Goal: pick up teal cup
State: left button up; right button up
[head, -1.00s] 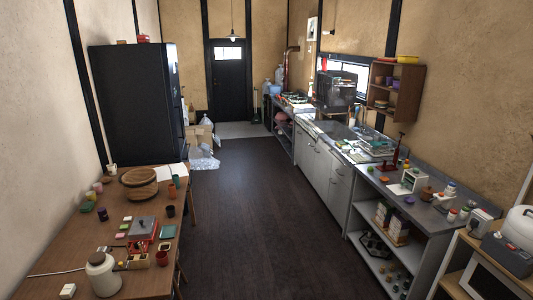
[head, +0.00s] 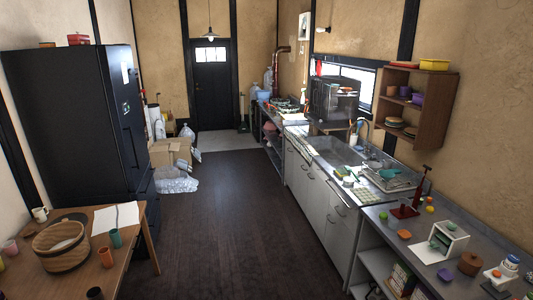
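A teal cup (head: 116,238) stands upright on the wooden table (head: 143,217) at the lower left of the head view, near the table's right edge. An orange cup (head: 105,257) stands just in front of it, to its left in the picture. Neither of my grippers is in view, so the cup stands with no gripper near it in the picture.
A woven basket (head: 61,246), white paper (head: 116,217) and a dark cup (head: 95,294) are near the teal cup. A black fridge (head: 75,120) stands behind the table. The dark floor (head: 225,220) between table and counter (head: 375,235) is clear.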

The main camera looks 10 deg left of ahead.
aim_at(116, 239)
jog(key=u, duration=0.25)
jog(key=i, duration=1.75)
jog(key=u, duration=1.65)
jog(key=i, duration=1.15)
jog(key=u, duration=0.95)
